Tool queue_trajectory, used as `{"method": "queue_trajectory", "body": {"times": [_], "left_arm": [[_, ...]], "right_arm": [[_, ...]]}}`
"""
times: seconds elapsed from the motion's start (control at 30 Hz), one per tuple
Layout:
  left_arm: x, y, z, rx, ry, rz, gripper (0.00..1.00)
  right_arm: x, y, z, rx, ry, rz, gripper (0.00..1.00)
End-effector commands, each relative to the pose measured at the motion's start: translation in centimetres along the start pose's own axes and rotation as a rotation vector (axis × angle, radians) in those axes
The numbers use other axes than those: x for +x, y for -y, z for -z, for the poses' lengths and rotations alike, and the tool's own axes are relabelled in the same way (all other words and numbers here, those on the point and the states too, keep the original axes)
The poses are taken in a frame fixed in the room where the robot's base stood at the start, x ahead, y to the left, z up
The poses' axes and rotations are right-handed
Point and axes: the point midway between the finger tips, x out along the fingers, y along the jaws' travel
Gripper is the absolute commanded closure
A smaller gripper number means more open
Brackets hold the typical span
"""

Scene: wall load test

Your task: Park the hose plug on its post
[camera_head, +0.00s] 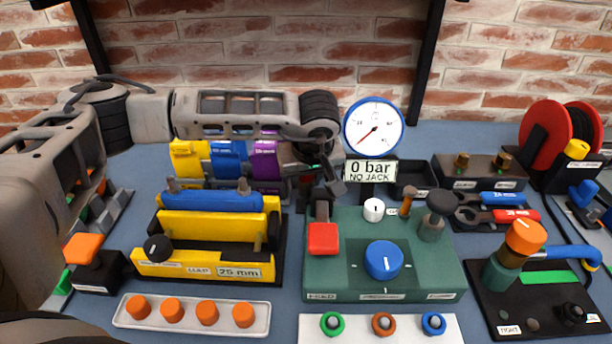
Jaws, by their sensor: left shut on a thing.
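My left arm reaches in from the left, and my left gripper (331,180) points down behind the green control box (340,268). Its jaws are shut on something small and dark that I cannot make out. A red square knob (323,238) on a dark stem is just below. A blue hose-like piece (560,252) at the right runs up to an orange-topped dark green cylinder (524,238), which stands on a black plate (540,306). I cannot tell which piece is the plug or which is its post. My right gripper is not in view.
A gauge (373,127) stands above a "0 bar NO JACK" sign (370,171). A yellow fixture (205,235) stands left of the box. Trays with orange pegs (207,313) and coloured rings (383,324) lie in front. A red reel (545,133) is at the back right.

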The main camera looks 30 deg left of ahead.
Motion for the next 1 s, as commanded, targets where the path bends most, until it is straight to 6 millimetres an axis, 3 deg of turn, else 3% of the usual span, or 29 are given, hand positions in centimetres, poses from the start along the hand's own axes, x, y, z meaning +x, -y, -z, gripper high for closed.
{"method": "queue_trajectory", "body": {"times": [0.57,0.6,0.67,0.87,0.9,1.0], "left_arm": [[0.83,-0.04,-0.37,0.0,-0.001,-0.001,0.95],[0.83,-0.04,-0.37,0.0,-0.001,-0.001,0.58],[0.83,-0.03,-0.37,0.0,-0.001,-0.001,0.44],[0.85,-0.02,-0.38,0.0,0.0,-0.001,0.44],[0.89,0.0,-0.42,0.0,0.0,0.0,0.32],[0.89,0.0,-0.41,0.0,0.0,0.0,0.29]], "right_arm": [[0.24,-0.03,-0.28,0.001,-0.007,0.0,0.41],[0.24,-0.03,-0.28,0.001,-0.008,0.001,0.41],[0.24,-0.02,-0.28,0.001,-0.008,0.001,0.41],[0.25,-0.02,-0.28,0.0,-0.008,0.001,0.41],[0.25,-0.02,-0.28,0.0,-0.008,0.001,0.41],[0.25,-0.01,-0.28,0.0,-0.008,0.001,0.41]]}}
